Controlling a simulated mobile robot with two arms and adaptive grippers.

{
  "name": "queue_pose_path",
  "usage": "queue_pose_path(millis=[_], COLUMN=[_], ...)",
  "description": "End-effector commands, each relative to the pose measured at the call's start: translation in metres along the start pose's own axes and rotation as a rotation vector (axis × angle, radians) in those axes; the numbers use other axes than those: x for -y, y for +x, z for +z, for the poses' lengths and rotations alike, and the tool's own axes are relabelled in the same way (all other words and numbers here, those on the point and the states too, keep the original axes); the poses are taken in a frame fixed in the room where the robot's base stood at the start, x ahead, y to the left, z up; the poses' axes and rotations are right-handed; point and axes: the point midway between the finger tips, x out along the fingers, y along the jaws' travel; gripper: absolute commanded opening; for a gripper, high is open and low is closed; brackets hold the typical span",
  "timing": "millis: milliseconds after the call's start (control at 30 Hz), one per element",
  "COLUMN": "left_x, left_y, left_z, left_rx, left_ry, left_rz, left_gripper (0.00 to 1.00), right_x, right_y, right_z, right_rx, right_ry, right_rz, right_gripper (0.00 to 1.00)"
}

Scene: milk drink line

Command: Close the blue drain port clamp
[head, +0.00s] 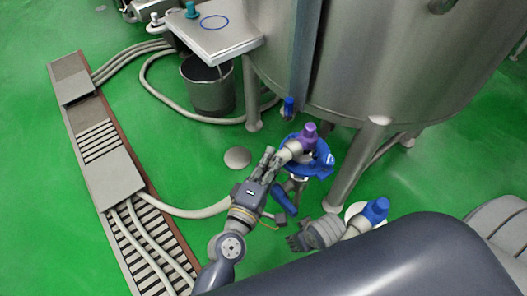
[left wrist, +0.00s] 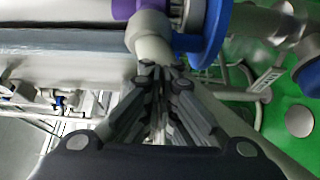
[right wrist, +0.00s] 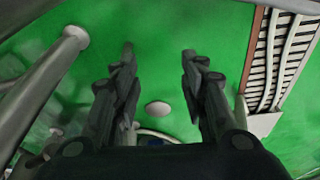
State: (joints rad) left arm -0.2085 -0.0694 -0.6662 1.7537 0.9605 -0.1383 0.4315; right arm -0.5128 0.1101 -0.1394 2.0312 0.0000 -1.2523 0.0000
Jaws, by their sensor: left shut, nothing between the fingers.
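The blue clamp (head: 322,166) is at the drain port under the tank, around the end of a pale pipe elbow (head: 287,152) with a purple cap (head: 309,132). In the left wrist view the blue clamp (left wrist: 212,35) is a broad blue ring at the top, right of the elbow (left wrist: 152,38). I cannot tell how far the clamp is closed. My left gripper (head: 271,155) is shut and empty, its tips close to the elbow; touching is unclear. My right gripper (head: 292,243) is lower in the head view; in the right wrist view its fingers (right wrist: 157,50) are apart and empty.
The steel tank (head: 390,60) stands on legs (head: 352,170) right of the clamp. A bucket (head: 208,88) stands under a metal table (head: 210,35). A drain channel (head: 105,165) and hoses (head: 190,212) lie at left. Green floor (head: 180,145) between is mostly clear.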

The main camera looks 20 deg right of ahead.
Motion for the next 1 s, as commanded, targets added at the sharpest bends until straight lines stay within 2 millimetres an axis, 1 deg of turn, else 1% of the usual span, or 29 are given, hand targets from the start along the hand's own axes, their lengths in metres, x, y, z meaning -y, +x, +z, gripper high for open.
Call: queue_pose_path(millis=[200,400,600,1000], left_x=[0.0,0.0,0.0,0.001], left_y=[-0.001,0.0,0.0,0.0], left_z=[0.011,0.017,0.019,0.02], left_rx=[0.002,0.001,0.001,0.001], left_ry=[0.0,0.0,0.001,0.0], left_rz=[-0.002,-0.001,-0.001,-0.001], left_gripper=[0.0,0.0,0.0,0.0], right_x=[0.001,0.001,0.001,0.002], right_y=[0.013,0.021,0.024,0.024], right_z=[0.004,0.007,0.009,0.009], right_rx=[0.007,0.01,0.014,0.014], right_ry=[-0.001,-0.002,-0.002,-0.003], right_rz=[-0.001,-0.002,-0.002,-0.002], right_gripper=[0.4,0.4,0.4,0.4])
